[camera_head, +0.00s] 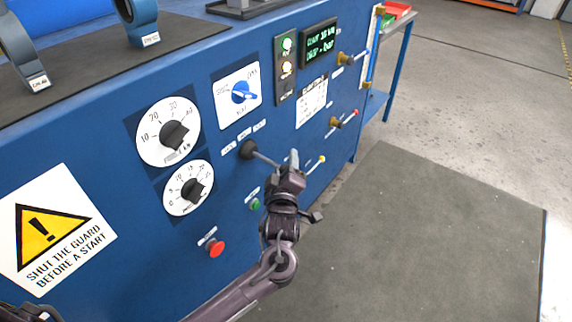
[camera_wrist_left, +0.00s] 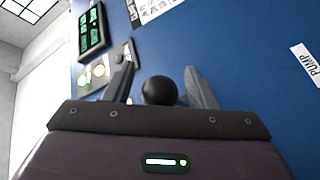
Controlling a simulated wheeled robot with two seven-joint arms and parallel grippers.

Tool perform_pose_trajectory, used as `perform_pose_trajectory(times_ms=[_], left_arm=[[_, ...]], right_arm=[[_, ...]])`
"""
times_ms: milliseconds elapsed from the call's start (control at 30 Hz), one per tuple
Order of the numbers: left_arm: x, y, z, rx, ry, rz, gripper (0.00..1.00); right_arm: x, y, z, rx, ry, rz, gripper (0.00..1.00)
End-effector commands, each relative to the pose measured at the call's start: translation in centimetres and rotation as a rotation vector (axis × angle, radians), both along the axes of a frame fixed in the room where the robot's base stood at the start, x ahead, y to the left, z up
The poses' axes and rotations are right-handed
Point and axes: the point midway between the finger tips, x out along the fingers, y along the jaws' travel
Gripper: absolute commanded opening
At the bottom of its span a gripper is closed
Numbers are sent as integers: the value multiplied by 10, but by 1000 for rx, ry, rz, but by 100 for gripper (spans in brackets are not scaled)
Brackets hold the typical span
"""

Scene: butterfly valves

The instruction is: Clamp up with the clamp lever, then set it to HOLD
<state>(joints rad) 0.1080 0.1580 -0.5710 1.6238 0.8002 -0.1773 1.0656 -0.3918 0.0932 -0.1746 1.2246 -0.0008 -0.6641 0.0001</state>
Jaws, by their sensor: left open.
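The clamp lever (camera_head: 265,158) stands out from the blue panel on a dark round hub, with three small labels around it too small to read. Its rod runs right and slightly down to my left gripper (camera_head: 293,163), which hides its end. In the left wrist view a black ball knob (camera_wrist_left: 159,90), which looks like the lever's end, sits between the fingers of my left gripper (camera_wrist_left: 158,72). The fingers are open, one on each side of the ball. I cannot tell whether either touches it. My right gripper is not in view.
The panel also carries two dials (camera_head: 168,131), a blue selector knob (camera_head: 241,92), a red button (camera_head: 215,248), a green button (camera_head: 255,204), a green-lit display (camera_head: 320,42) and brass-hubbed levers (camera_head: 336,122). A grey mat (camera_head: 430,230) covers clear floor at right.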

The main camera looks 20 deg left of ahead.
Motion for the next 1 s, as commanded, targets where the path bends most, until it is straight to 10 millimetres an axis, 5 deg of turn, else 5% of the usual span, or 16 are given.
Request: perform_pose_trajectory(times_ms=[300,700,1000], left_arm=[[4,1,-1,0,1,0,51],[4,1,-1,0,1,0,0],[11,7,-2,-1,0,16,0]], right_arm=[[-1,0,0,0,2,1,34],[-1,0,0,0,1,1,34],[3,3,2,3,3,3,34]])
